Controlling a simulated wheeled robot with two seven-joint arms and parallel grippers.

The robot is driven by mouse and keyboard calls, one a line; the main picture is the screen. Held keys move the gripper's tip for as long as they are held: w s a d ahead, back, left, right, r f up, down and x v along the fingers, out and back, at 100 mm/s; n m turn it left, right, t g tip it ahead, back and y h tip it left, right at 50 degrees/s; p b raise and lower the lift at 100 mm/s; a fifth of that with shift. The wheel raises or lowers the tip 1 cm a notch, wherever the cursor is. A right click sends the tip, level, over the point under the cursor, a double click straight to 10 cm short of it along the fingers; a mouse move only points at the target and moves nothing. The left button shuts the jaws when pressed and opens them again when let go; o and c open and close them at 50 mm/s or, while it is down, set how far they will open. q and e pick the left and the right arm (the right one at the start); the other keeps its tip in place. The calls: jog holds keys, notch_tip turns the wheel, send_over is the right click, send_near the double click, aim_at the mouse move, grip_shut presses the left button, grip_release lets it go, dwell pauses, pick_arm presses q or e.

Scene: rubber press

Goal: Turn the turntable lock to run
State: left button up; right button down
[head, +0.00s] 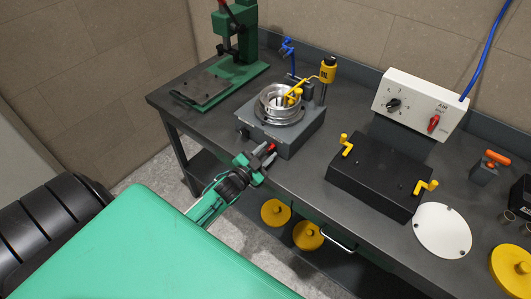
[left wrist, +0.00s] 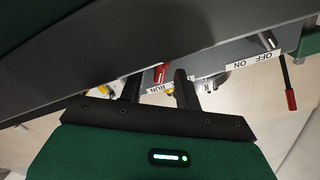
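The turntable (head: 283,105) is a metal ring on a grey box (head: 262,135) on the bench. The red turntable lock lever (head: 270,147) sticks out at the front of the box. In the left wrist view the red lever (left wrist: 160,73) shows beside a RUN label (left wrist: 159,89); the label is partly hidden by my finger. My left gripper (head: 257,164) is just in front of the lever. Its two dark fingers (left wrist: 156,86) are apart, with the lever appearing in the gap; I cannot tell whether either touches it. My right gripper is not in view.
A green press (head: 237,50) stands behind left. A black box with yellow handles (head: 378,175), a white disc (head: 442,230) and an AIR control box (head: 417,103) are to the right. Yellow discs (head: 308,235) lie on the lower shelf.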

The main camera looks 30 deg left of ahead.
pick_arm(q)
jog(key=shift+s+f, duration=0.15)
jog(key=shift+s, duration=0.35)
jog(key=s+a+b, duration=0.1)
jog(key=s+b, duration=0.2)
jog(key=s, duration=0.9)
jog(key=shift+s+b, duration=0.35)
jog(key=shift+s, duration=0.05)
